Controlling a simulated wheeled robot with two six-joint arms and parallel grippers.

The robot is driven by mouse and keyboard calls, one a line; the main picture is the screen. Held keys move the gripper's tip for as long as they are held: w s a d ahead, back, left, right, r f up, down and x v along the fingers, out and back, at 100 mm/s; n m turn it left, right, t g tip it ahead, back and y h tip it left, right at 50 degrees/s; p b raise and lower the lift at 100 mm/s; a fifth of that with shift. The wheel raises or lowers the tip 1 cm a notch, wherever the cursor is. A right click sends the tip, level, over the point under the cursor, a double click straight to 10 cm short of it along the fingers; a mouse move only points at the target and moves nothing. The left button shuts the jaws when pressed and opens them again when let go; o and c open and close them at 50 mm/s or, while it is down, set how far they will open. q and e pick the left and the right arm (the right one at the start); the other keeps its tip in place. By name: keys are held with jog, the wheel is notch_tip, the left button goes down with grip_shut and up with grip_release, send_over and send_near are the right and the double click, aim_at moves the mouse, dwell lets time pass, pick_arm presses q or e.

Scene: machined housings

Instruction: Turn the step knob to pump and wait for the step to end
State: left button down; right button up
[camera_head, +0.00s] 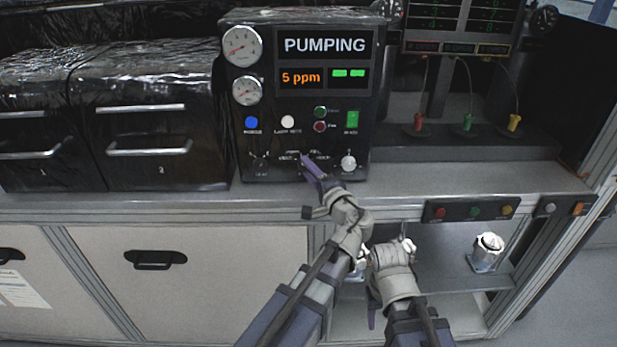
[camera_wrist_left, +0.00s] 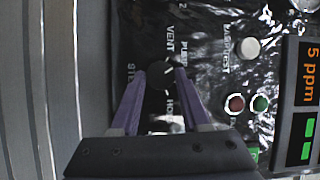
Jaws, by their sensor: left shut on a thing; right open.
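The black control panel (camera_head: 268,110) stands on the bench. Its display (camera_head: 325,46) reads PUMPING, with "5 ppm" in orange and two green bars below. My left gripper (camera_head: 307,160) is at the panel's lower middle, shut on the step knob. In the left wrist view the round dark step knob (camera_wrist_left: 158,76) sits between the purple fingers of the left gripper (camera_wrist_left: 160,82). Its white mark points towards the PUMP lettering. In the head view the fingers hide the knob. My right gripper (camera_head: 372,300) is open, low in front of the shelf, partly hidden by its own wrist.
Black drawers (camera_head: 150,130) stand at left. A metal housing (camera_head: 487,252) sits on the lower shelf at right. The bench edge is below the panel.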

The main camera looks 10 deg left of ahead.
pick_arm(q)
jog(key=shift+f+m+t+b, duration=0.15)
jog(key=shift+m+t+b, duration=0.25)
jog(key=shift+m+b, duration=0.35)
jog(key=shift+c, duration=2)
grip_release()
jog(key=shift+s, duration=0.1)
